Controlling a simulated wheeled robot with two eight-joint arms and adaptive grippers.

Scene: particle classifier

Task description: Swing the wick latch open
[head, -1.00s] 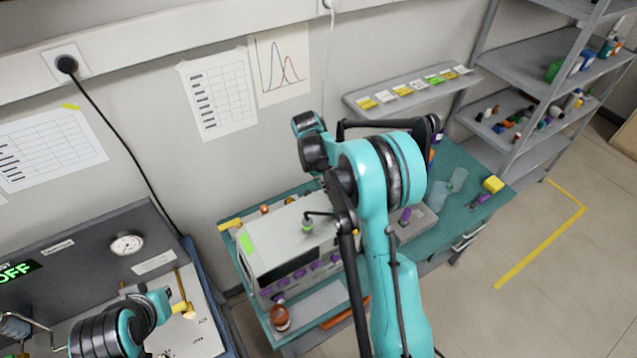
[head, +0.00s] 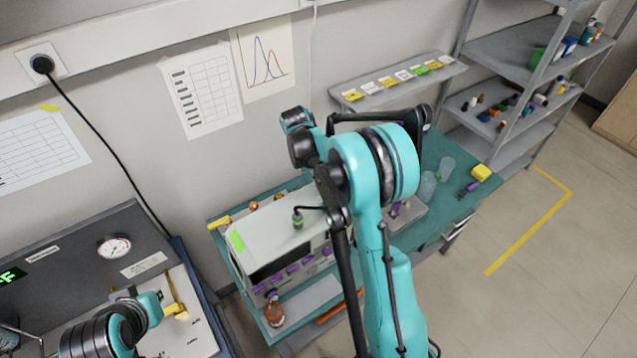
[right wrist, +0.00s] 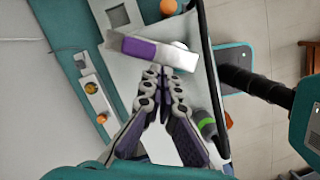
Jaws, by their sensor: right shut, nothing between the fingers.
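In the right wrist view my right gripper (right wrist: 166,72) is shut and empty. Its fingertips point at a white bar with a purple face (right wrist: 150,50), close in front of them; I cannot tell whether they touch it. This bar may be the wick latch, but I cannot be sure. The pale instrument box (head: 278,236) stands on the teal bench in the head view, with a row of purple parts along its front. My right arm hides part of the box, and I cannot make out the right gripper there. My left wrist (head: 150,308) shows at lower left; its fingers are unclear.
A green-banded black fitting (head: 298,220) stands on the box; it also shows beside the fingers in the wrist view (right wrist: 206,124). An amber bottle (head: 273,312) stands at the front. A yellow lever (head: 176,306) is near my left wrist. A yellow block (head: 481,172) lies at the right end.

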